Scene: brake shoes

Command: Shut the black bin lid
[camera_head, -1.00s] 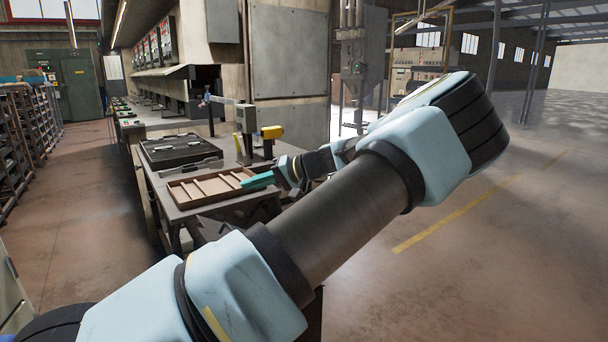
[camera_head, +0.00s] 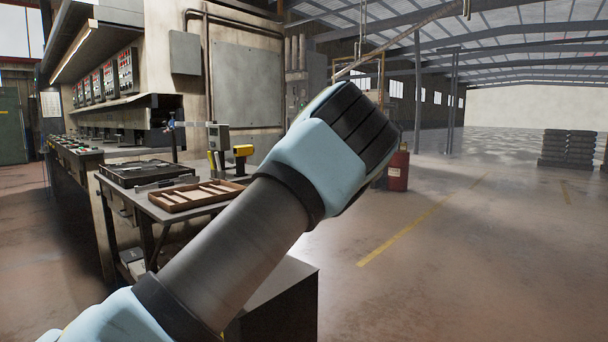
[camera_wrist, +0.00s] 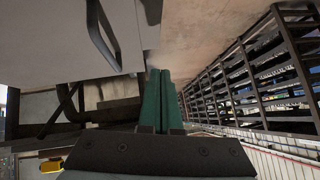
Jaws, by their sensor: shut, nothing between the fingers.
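My gripper (camera_wrist: 160,78) shows in the wrist view with its two green fingers pressed together and nothing between them. In the head view my own arm crosses the middle and the gripper is hidden. A dark box with a grey top (camera_head: 285,285) stands low behind my arm, partly covered by it. I cannot tell whether it is the black bin, and no lid can be made out. In the wrist view a pale grey panel with a dark bar handle (camera_wrist: 102,38) is at the upper left, beside the fingers; contact cannot be judged.
A workbench holds a flat black case (camera_head: 145,172) and a wooden divided tray (camera_head: 194,196). A red drum (camera_head: 398,171) stands right of my arm. A dark shelf rack (camera_wrist: 265,75) fills the right of the wrist view. The floor on the right is mostly open.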

